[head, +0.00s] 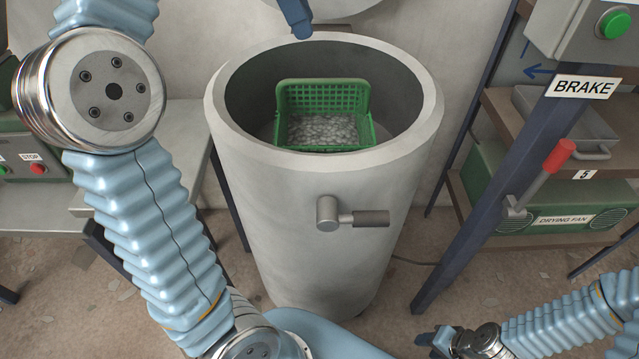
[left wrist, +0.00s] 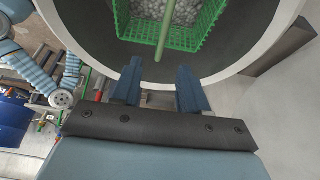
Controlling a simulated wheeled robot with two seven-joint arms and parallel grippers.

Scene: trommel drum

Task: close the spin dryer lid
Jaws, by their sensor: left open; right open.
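The spin dryer (head: 310,230) is a tall grey drum, open at the top. A green basket (head: 323,90) with grey-white pebble-like contents sits inside; it also shows in the left wrist view (left wrist: 205,35). A pale round part, apparently the raised lid (head: 345,8), stands behind the far rim, mostly cut off by the top edge. My left gripper's blue fingertip (head: 298,22) is in front of it, above the far rim; contact cannot be told. In the left wrist view, my left gripper (left wrist: 160,82) is open and empty beside the rim. My right gripper (head: 432,340) is low at the bottom right, away from the dryer.
A lever handle (head: 352,217) sticks out of the drum's front. On the right stand a dark post with a BRAKE sign (head: 583,87), a red-tipped lever (head: 540,175) and a shelf with a green drying fan (head: 560,221). A bench with a green machine (head: 35,150) is at left.

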